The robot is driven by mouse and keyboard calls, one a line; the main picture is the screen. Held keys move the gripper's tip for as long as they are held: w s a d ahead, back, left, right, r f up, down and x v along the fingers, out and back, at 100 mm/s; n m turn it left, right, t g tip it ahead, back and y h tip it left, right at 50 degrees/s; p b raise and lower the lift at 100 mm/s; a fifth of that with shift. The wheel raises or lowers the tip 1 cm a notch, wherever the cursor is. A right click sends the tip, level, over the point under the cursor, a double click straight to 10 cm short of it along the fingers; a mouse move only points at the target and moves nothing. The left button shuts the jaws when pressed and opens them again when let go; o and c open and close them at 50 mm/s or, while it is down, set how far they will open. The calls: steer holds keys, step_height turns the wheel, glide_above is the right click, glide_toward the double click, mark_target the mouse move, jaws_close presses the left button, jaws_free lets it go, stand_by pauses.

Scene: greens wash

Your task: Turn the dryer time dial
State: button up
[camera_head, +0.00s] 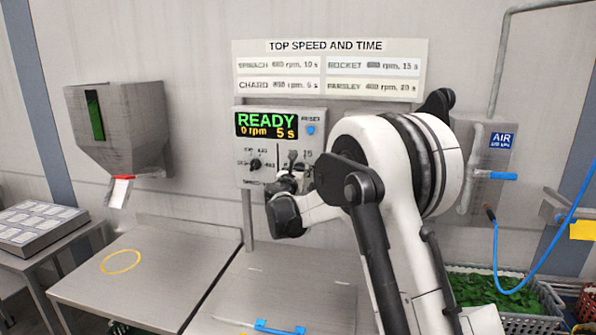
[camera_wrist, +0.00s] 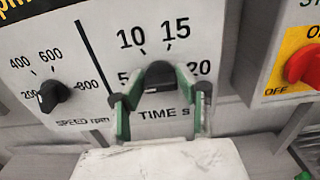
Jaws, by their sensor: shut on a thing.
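The black time dial (camera_wrist: 158,72) sits on the dryer's control panel (camera_head: 243,178), above the words TIME S and among the marks 5, 10, 15 and 20. My gripper (camera_wrist: 158,84), with green-lined fingers, is shut on the time dial, one finger on each side. The fingers partly cover the dial, and I cannot tell exactly where its pointer stands. In the head view my gripper is in front of the panel's right half and hides most of the dial. The panel's display (camera_head: 266,125) reads READY, 0 rpm and 5 s.
The speed dial (camera_wrist: 54,95) is close on the left. A red switch (camera_wrist: 303,64) on a yellow plate is on the right. A chart (camera_head: 330,70) above gives settings for several greens. A steel hopper (camera_head: 115,125) is on the wall at left.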

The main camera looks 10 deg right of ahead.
steer(key=shift+m+b, duration=0.3)
steer(key=shift+b, duration=0.05)
steer(key=shift+f+m+b, duration=0.15)
steer(key=shift+m+b, duration=0.7)
steer(key=shift+m, duration=0.05)
steer(key=m+b, duration=0.2)
steer(key=m, duration=0.1)
steer(key=shift+d+m, duration=0.1)
steer(key=shift+m, duration=0.2)
steer(key=m+b, duration=0.2)
steer(key=m, duration=0.1)
steer(key=shift+d+m, duration=0.1)
steer(key=shift+m, duration=0.2)
steer(key=m+b, duration=0.2)
steer(key=m, duration=0.1)
steer(key=shift+s+f+m, duration=0.1)
steer(key=shift+m, duration=0.3)
steer(key=m+b, duration=0.2)
steer(key=m, duration=0.3)
steer(key=shift+f, duration=0.1)
steer(key=m+b, duration=0.1)
steer(key=m, duration=0.4)
steer(key=shift+m, duration=0.4)
